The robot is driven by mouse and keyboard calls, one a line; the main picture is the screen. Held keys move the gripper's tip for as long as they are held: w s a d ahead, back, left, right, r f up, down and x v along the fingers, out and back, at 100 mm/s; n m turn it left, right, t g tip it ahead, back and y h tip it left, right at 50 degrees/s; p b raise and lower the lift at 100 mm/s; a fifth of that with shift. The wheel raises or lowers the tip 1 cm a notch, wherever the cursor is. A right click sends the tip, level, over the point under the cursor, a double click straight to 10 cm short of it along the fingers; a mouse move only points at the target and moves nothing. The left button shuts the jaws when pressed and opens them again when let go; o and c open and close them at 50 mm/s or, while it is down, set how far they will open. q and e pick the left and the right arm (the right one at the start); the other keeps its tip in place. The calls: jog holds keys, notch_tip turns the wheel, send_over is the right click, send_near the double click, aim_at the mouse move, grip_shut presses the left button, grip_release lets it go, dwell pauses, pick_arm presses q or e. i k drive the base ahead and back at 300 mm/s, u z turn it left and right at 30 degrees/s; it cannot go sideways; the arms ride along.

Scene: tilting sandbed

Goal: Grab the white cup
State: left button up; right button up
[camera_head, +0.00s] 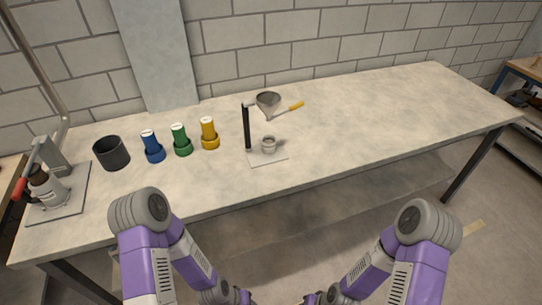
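A small whitish-grey cup (268,142) stands upright on the pale base plate of a small stand, near the front middle of the table. A dark upright post (247,128) rises from the plate just left of the cup. A grey funnel (268,101) is held above and a little behind the cup. My two arms show at the bottom of the view, bent down toward the middle below the table's front edge. Their grippers are not visible, and nothing of mine touches the cup.
Blue (153,147), green (181,140) and yellow (209,133) bottles stand in a row left of the stand, beside a dark pot (111,153). A press-like device with a red handle (19,189) sits far left. A yellow-handled tool (294,106) lies behind. The table's right side is clear.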

aim_at(269, 141)
jog(key=z, duration=1.45)
jog(key=i, duration=1.1)
jog(key=u, duration=1.6)
